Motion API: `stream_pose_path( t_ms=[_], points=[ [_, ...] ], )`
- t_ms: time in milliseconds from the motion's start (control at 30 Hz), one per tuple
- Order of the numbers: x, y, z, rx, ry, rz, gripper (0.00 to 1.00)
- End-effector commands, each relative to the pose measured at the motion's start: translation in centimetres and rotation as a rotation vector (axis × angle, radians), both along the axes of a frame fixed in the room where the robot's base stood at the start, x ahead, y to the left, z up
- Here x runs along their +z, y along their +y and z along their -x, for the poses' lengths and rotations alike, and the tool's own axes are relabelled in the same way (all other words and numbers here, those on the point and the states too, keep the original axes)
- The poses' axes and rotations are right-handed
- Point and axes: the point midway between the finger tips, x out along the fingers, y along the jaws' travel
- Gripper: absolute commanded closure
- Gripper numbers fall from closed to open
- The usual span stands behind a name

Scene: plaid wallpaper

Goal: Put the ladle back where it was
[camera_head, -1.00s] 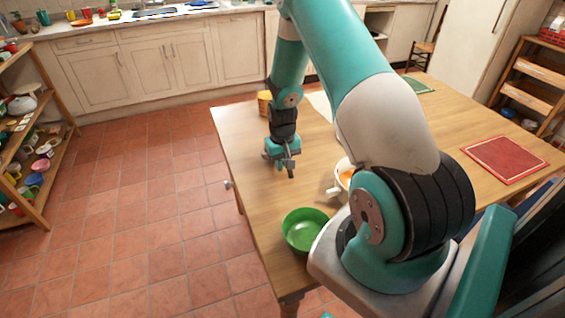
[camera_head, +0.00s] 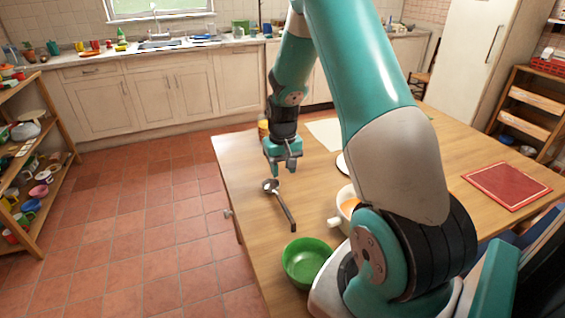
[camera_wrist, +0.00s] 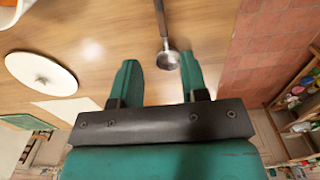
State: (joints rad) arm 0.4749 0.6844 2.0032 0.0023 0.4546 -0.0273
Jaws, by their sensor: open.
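The ladle (camera_head: 283,205) lies on the wooden table, its round metal bowl toward the back and its dark handle toward the front right. In the wrist view the ladle's bowl (camera_wrist: 168,60) shows beyond the fingers, with the handle running up out of the picture. My gripper (camera_head: 283,172) is above the table just behind the ladle's bowl, apart from it. In the wrist view my gripper (camera_wrist: 158,75) has its two fingers spread, with nothing held between them.
A green bowl (camera_head: 306,262) stands at the table's front left. A white pot with orange contents (camera_head: 346,204) stands right of the ladle. A white round lid (camera_wrist: 42,74) lies on the table. A red mat (camera_head: 506,188) lies at the right. The left table edge is near.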

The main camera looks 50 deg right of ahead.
Motion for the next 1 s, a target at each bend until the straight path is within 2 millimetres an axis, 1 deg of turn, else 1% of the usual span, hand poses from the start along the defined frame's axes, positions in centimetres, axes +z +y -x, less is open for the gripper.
stream_pose_path(
  t_ms=[33, 100, 200, 267, 333, 367, 400, 467, 500, 567, 600, 667, 700, 800, 833, 900, 1000],
  points=[
    [0.8, 0.0, -0.1, 0.0, -0.005, 0.002, 0.59],
    [1.8, 0.0, -0.1, 0.0, -0.004, 0.002, 0.59],
    [2.8, 0.1, 0.0, 0.002, -0.002, 0.0, 0.59],
    [3.5, 0.8, -0.2, 0.019, -0.008, -0.004, 0.59],
    [5.2, 3.1, -0.4, 0.07, -0.025, -0.017, 0.59],
    [6.2, 4.6, -0.6, 0.104, -0.037, -0.028, 0.59],
    [7.7, 7.1, -0.5, 0.162, -0.055, -0.044, 0.59],
    [10.3, 11.7, 0.2, 0.27, -0.084, -0.077, 0.59],
    [12.0, 15.0, 1.2, 0.351, -0.105, -0.102, 0.59],
    [14.4, 19.8, 3.4, 0.479, -0.13, -0.144, 0.59],
    [15.7, 22.7, 5.3, 0.563, -0.144, -0.172, 0.59],
    [17.4, 26.3, 8.5, 0.683, -0.162, -0.211, 0.59],
    [18.3, 28.2, 10.6, 0.757, -0.171, -0.234, 0.59],
    [19.7, 31.5, 15.4, 0.912, -0.186, -0.284, 0.59],
    [19.9, 32.1, 16.5, 0.947, -0.189, -0.295, 0.59],
    [20.3, 33.0, 18.6, 1.008, -0.193, -0.315, 0.59],
    [20.6, 33.7, 20.1, 1.052, -0.194, -0.331, 0.59]
  ],
)
